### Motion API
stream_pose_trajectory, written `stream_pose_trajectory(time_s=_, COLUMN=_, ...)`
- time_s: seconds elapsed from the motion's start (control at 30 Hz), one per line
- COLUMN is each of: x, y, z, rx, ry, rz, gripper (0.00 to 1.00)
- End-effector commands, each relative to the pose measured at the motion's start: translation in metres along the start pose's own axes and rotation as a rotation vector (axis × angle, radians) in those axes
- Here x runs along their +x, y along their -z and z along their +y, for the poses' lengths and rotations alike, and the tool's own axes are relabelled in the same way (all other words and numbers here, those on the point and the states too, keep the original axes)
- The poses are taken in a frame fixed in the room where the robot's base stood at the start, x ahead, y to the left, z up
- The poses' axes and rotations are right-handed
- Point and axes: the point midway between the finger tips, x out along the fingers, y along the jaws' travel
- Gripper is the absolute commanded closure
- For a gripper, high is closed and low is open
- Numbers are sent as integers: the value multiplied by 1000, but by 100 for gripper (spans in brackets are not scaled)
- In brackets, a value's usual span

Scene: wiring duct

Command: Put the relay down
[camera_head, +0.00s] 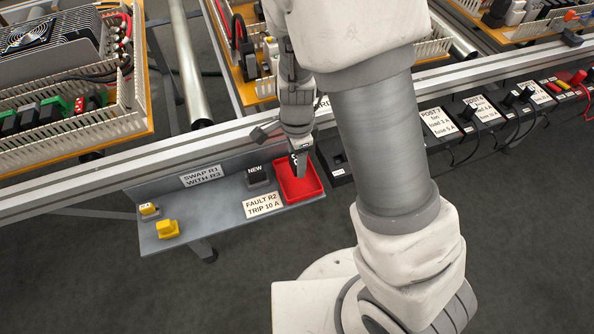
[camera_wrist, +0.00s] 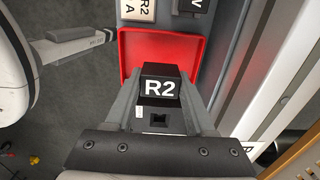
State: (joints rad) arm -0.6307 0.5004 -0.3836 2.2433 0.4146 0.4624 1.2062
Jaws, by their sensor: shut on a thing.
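The relay is a black block marked R2 (camera_wrist: 160,88) in white. My gripper (camera_wrist: 160,100) is shut on it, with one finger on each side. In the head view my gripper (camera_head: 299,163) points down at the red tray (camera_head: 314,190), and only a small dark part of the relay (camera_head: 293,158) shows beside the finger. The red tray (camera_wrist: 150,47) also shows beyond the relay in the wrist view, and its visible floor is empty. I cannot tell whether the relay touches the tray floor.
The grey shelf (camera_head: 225,205) holds a black block in the NEW spot (camera_head: 258,176), yellow pieces (camera_head: 167,229) at its left end, and printed labels (camera_head: 262,203). A metal rail (camera_head: 150,165) runs behind it. Black posts with cables (camera_head: 438,125) stand to the right.

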Motion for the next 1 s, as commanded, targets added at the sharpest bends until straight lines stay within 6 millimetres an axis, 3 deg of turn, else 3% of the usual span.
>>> stream_pose_trajectory(time_s=0.03, x=14, y=0, z=1, rx=3, ry=-4, rz=0, gripper=92)
stream_pose_trajectory(time_s=0.17, x=35, y=0, z=1, rx=0, ry=-3, rz=0, gripper=92)
stream_pose_trajectory(time_s=0.57, x=39, y=0, z=0, rx=1, ry=-1, rz=0, gripper=92)
stream_pose_trajectory(time_s=0.6, x=39, y=0, z=0, rx=1, ry=-1, rz=0, gripper=44)
stream_pose_trajectory(time_s=0.7, x=38, y=0, z=0, rx=0, ry=-1, rz=0, gripper=26)
stream_pose_trajectory(time_s=0.77, x=38, y=0, z=0, rx=0, ry=-1, rz=0, gripper=16)
stream_pose_trajectory(time_s=1.0, x=38, y=0, z=0, rx=0, ry=-1, rz=0, gripper=16)
